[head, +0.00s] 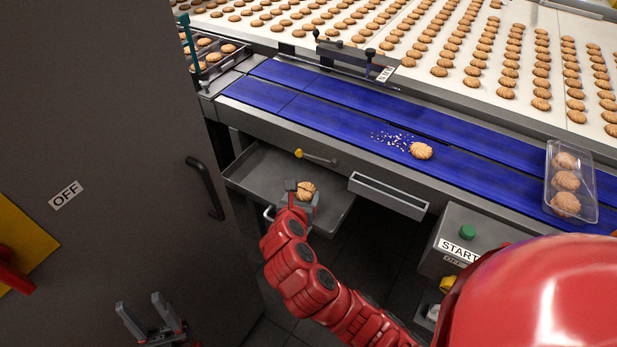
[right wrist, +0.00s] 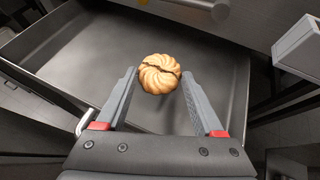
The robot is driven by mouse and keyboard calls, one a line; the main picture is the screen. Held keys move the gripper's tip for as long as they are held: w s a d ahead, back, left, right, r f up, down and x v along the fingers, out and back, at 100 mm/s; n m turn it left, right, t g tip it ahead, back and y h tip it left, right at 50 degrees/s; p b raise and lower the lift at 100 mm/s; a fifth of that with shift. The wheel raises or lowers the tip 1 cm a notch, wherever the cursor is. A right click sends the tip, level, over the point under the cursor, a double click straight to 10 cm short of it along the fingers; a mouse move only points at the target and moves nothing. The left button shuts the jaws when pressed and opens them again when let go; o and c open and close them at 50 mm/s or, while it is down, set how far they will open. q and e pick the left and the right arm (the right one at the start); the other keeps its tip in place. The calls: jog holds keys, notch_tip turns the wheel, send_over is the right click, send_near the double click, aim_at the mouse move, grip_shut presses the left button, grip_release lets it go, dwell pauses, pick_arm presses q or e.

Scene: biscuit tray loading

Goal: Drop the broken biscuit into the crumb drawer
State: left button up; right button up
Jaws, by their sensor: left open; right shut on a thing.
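The broken biscuit (head: 307,190), round and golden with a dark crack across it, is between the fingertips of my right gripper (head: 299,193). The right wrist view shows the cracked biscuit (right wrist: 160,75) held at the tips of the right gripper (right wrist: 159,80). The crumb drawer (head: 262,163) is a grey metal tray, pulled open under the conveyor. Its bare floor (right wrist: 80,55) shows in the right wrist view, and the biscuit is over it. My left gripper (head: 142,314) is open and empty at the lower left, in front of the dark cabinet door.
A blue conveyor (head: 330,108) runs above the drawer, bearing a biscuit (head: 421,151) beside crumbs (head: 390,138) and a clear tray of biscuits (head: 549,190). A narrow grey bin (head: 388,195) juts out right of the drawer. A dark cabinet (head: 110,120) stands at left.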

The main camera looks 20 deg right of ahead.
jog(key=w+d, duration=0.2)
jog(key=w, duration=0.2)
jog(key=shift+w+d+r, duration=0.25)
jog(key=shift+w+d, duration=0.05)
jog(key=shift+d, duration=0.1)
jog(key=shift+w+d+p, duration=0.2)
jog(key=shift+w+d, duration=0.2)
jog(key=shift+w, duration=0.2)
jog(key=shift+w+d+p, duration=0.15)
jog(key=shift+w+d, duration=0.25)
jog(key=shift+w, duration=0.2)
jog(key=shift+a+f, duration=0.15)
jog(key=shift+f, duration=0.45)
jog(key=shift+s, duration=0.1)
jog(key=shift+f, duration=0.1)
jog(key=shift+f, duration=0.5)
jog(key=o, duration=0.8)
